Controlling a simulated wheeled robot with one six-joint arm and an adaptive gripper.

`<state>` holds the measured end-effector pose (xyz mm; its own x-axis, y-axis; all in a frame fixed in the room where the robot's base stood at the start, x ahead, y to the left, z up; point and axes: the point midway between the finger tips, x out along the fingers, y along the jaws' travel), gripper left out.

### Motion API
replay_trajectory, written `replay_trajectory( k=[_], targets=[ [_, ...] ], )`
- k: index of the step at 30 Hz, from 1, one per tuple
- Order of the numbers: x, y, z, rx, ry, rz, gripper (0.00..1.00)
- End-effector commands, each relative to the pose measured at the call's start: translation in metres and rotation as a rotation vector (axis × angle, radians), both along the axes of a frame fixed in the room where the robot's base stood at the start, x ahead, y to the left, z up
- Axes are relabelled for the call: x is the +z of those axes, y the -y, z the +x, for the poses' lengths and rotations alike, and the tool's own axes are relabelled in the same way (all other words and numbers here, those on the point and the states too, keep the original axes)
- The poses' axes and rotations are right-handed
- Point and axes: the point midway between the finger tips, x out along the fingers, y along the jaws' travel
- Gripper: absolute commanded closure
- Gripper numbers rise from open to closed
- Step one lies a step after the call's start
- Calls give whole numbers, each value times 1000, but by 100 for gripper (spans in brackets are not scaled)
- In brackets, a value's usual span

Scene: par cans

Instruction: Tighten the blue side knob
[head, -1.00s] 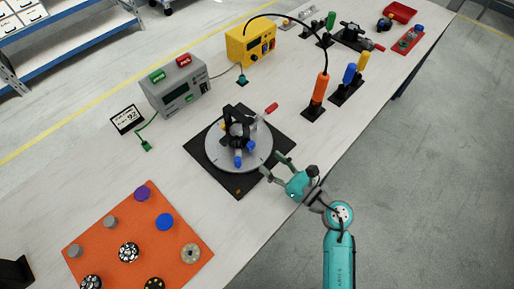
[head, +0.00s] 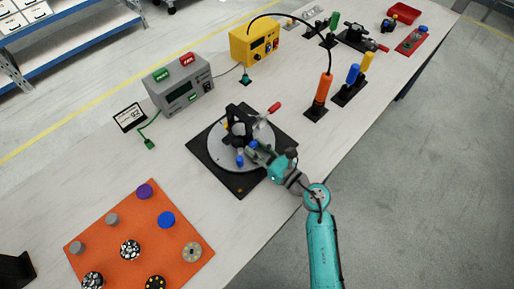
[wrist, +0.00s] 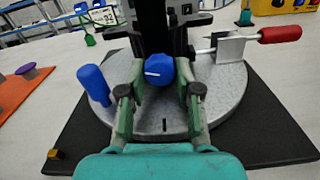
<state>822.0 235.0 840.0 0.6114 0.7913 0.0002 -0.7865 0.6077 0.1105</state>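The blue side knob (wrist: 159,70) with a white mark faces me in the wrist view, on a black upright fixture (wrist: 152,25). The fixture stands on a round grey plate (wrist: 225,95); in the head view, the plate (head: 222,160) lies on a black square base. My gripper (wrist: 160,75) has one green finger on each side of the knob, with narrow gaps showing, so it looks open around it. In the head view my gripper (head: 258,151) reaches in from the lower right and partly hides the knob.
A blue post (wrist: 92,84) stands close left of my fingers. A red-handled lever (wrist: 278,34) sticks out at the right. A grey tester (head: 180,88), an orange driver (head: 322,92) and an orange mat (head: 140,235) with several knobs stand around; bare table lies between.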

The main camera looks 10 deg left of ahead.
Motion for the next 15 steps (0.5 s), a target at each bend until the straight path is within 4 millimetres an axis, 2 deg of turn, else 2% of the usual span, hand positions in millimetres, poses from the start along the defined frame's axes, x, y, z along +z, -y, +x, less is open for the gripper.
replay_trajectory(
  k=[1,3,8,15],
  targets=[
    [0,0,0,0,0,0,88],
    [0,0,0,0,0,0,100],
    [0,0,0,0,-12,9,100],
    [0,0,0,0,-142,110,100]
  ],
)
